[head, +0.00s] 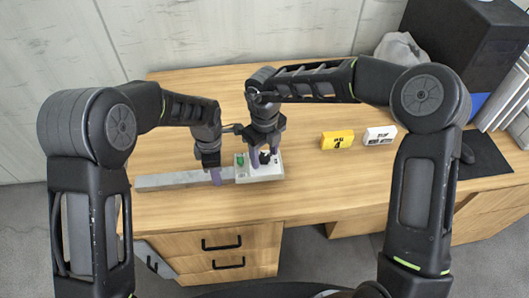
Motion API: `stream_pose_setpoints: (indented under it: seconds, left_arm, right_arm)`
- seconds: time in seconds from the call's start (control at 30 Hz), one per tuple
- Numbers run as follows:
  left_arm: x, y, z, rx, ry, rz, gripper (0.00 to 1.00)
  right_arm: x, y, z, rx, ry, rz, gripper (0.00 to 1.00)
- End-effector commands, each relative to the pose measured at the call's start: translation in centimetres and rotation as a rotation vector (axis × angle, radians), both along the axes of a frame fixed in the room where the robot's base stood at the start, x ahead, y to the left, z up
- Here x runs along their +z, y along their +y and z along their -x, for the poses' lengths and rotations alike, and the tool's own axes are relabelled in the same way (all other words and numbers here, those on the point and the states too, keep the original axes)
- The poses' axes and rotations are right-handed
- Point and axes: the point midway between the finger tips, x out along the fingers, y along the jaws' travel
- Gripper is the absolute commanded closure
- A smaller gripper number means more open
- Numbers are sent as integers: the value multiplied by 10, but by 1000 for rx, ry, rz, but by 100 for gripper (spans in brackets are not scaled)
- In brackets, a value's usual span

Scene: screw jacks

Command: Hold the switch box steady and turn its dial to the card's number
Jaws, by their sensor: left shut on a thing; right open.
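The switch box (272,174) is a small pale box on the wooden desk, with a green part (240,161) at its left and a dark dial (265,157) on top. A long grey bar (165,181) runs left from it. My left gripper (216,177) is shut on the grey bar, just left of the box. My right gripper (264,161) is open, pointing down over the box with its fingers around or just above the dial; contact cannot be told. A yellow card (337,140) stands right of the box, its dark number looking like a 3.
A white card or block (380,135) with dark print stands beside the yellow one. A dark mouse pad (484,158), a black computer case (450,45) and a grey bag (401,49) are at the right. The desk between box and cards is clear.

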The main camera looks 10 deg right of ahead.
Motion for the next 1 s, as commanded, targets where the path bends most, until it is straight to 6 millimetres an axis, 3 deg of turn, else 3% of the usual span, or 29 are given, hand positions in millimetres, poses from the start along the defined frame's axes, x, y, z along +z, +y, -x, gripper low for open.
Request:
stream_pose_setpoints:
  seconds: [0.2, 0.37, 0.8, 1.0]
  left_arm:
    - [0, 0, 0, 0, 0, 0, 100]
    - [0, 0, 0, 0, 0, 0, 100]
    - [0, 0, 0, 0, 0, 0, 100]
    - [0, 0, 0, 0, 0, 0, 100]
  right_arm:
    - [2, 0, 0, 0, 0, 0, 47]
    - [17, 0, -1, -1, -1, 0, 47]
    - [101, 0, -1, 0, -2, 0, 47]
    - [119, 0, 0, 0, -1, -1, 47]
